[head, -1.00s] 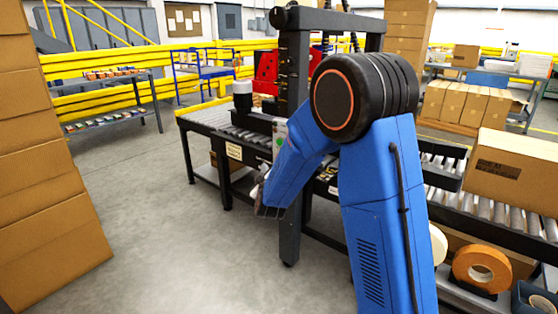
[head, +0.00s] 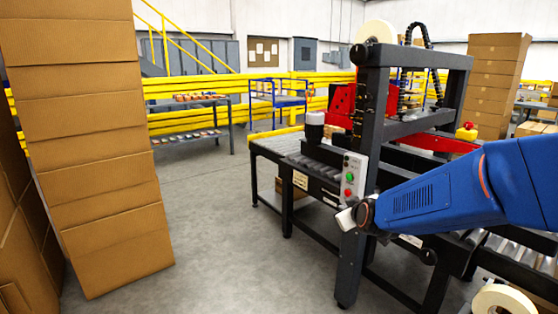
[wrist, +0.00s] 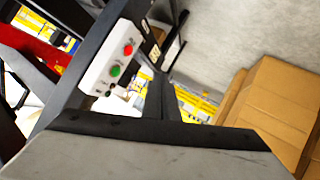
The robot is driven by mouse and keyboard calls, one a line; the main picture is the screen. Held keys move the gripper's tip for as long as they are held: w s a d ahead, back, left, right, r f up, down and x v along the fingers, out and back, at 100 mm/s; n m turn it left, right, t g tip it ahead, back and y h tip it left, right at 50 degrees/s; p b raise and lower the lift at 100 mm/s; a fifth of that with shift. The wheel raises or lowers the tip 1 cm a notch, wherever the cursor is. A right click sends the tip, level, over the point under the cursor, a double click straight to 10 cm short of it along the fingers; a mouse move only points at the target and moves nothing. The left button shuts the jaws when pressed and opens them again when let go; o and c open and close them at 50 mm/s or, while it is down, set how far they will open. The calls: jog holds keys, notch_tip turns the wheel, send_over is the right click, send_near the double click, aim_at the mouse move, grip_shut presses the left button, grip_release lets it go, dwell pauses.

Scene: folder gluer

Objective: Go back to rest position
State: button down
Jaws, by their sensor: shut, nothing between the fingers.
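My blue arm reaches in from the right edge of the head view. My gripper (head: 347,217) is at its left end, small and partly hidden by the dark wrist joint. It is shut and empty, in front of the machine's dark upright post in this view. A control panel (head: 352,177) with red and green buttons is on that post, just above my gripper in the picture. The panel also shows in the wrist view (wrist: 116,62), beyond the grey and black gripper body (wrist: 150,150) along the bottom. I cannot tell the exact gap between them.
The machine frame (head: 372,120) and its roller conveyor (head: 295,146) fill the middle and right. A tall stack of flat cartons (head: 90,150) stands at left. Grey floor (head: 215,220) between them is clear. A tape roll (head: 503,300) is at lower right.

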jog(key=s+d+m+g, duration=0.2)
jog(key=s, duration=1.1)
jog(key=s+d+f+m+g, duration=0.1)
jog(key=s+d+m+g, duration=0.1)
jog(key=s, duration=1.1)
jog(key=s+d+f+m+g, duration=0.1)
jog(key=s+d+g, duration=0.2)
jog(key=s, duration=1)
jog(key=shift+s+d+m+g+h, duration=0.3)
jog(key=shift+m+g+h, duration=0.1)
jog(key=shift+g, duration=0.1)
jog(key=shift+w+f, duration=0.1)
